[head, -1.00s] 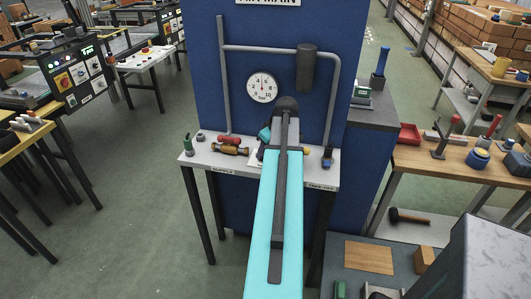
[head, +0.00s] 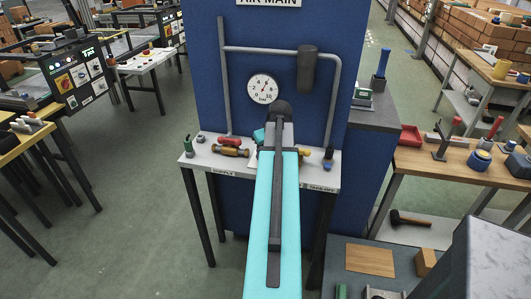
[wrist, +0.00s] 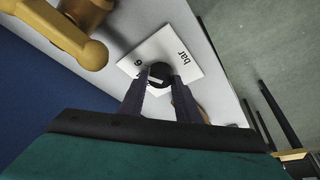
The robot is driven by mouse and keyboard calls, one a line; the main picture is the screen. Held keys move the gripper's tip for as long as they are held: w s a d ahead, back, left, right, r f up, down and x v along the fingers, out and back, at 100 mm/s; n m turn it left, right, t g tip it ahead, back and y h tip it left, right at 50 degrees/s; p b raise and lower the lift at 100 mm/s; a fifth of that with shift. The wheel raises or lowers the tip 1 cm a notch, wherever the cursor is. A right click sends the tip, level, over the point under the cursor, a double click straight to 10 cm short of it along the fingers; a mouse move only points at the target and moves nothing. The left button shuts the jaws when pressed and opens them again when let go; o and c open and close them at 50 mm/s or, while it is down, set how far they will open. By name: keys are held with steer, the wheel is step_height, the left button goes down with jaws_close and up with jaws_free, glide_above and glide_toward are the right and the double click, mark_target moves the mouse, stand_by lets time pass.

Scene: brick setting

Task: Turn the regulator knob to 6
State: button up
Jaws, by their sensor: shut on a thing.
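My gripper (wrist: 161,80) is shut on the black regulator knob (wrist: 160,72) in the wrist view, one finger on either side. A white card (wrist: 185,52) behind the knob shows "6" and "bar"; the knob and fingers cover part of it. In the head view my arm hides the knob and the fingertips above the white bench (head: 210,158). The round gauge (head: 263,88) hangs on the blue panel, marked in bar. Its needle points roughly upward, too small to read exactly.
A grey pipe (head: 275,49) with a dark cylinder (head: 307,66) runs over the panel (head: 230,20). A brass fitting (head: 230,152) and a red-handled part (head: 229,141) lie left of my arm.

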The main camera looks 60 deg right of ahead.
steer(key=o, duration=1.1)
steer(key=shift+c, duration=0.2)
steer(key=shift+r, duration=0.1)
steer(key=b+v, duration=0.2)
steer(key=v, duration=1.1)
steer(key=shift+s+r, duration=0.25)
steer(key=shift+a, duration=0.15)
